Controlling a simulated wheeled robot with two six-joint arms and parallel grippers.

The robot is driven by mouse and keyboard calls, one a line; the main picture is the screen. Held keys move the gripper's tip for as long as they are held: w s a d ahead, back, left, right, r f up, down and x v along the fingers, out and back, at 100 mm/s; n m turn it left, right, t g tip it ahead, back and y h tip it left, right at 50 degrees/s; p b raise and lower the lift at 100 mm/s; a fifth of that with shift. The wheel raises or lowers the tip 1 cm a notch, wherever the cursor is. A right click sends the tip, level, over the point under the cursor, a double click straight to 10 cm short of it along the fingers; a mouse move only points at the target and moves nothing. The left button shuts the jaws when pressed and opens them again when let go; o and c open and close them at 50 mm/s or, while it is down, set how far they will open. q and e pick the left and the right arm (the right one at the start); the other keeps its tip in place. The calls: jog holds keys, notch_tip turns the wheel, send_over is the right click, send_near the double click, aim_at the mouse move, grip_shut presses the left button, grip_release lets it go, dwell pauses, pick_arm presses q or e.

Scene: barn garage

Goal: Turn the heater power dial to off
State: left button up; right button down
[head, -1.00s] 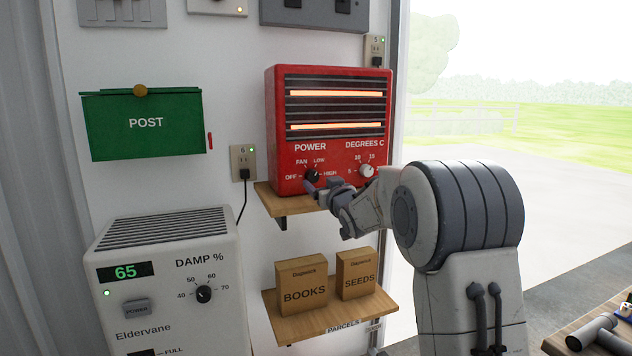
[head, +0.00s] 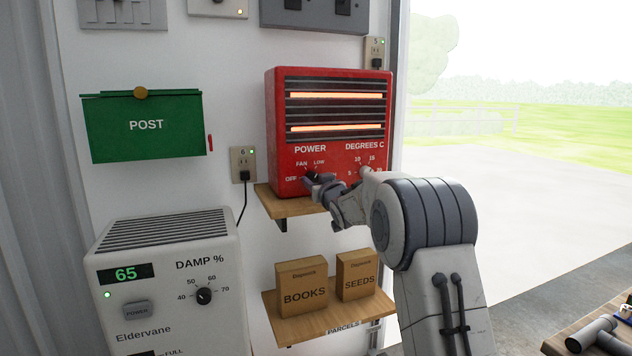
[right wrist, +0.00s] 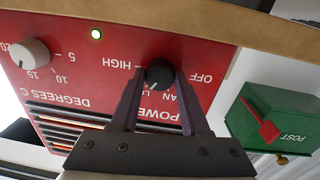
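The red heater (head: 283,125) stands on a wall shelf with two orange bars glowing. Its black power dial (right wrist: 158,74) shows in the right wrist view, where the picture is upside down. The dial's white pointer is turned toward the LOW mark, with OFF to the right and HIGH to the left. My right gripper (right wrist: 160,80) has one finger on each side of the dial and appears shut on it. In the head view my right gripper (head: 317,182) covers most of the dial. My left gripper is not in view.
The wooden shelf (head: 290,207) runs just under the gripper. A green post box (head: 145,128) hangs left, and a lower shelf (head: 325,325) holds two boxes. A white dehumidifier (head: 165,270) stands lower left.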

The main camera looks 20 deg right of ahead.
jog(key=shift+f+n+b, duration=0.15)
jog(key=shift+n+b, duration=0.75)
jog(key=n+b, duration=0.2)
jog(key=shift+n, duration=0.3)
jog(key=n+b, duration=0.2)
jog(key=n, duration=0.1)
jog(key=shift+n, duration=0.4)
jog(key=n+b, duration=0.2)
jog(key=n, duration=0.1)
jog(key=shift+n+t, duration=0.3)
jog(key=shift+n, duration=0.1)
jog(key=n+y+b, duration=0.1)
jog(key=n+b, duration=0.1)
jog(key=n, duration=0.4)
jog(key=shift+n, duration=0.3)
jog(key=n+b, duration=0.1)
jog(key=n, duration=0.5)
jog(key=shift+d+b, duration=0.1)
jog(key=shift+b, duration=0.3)
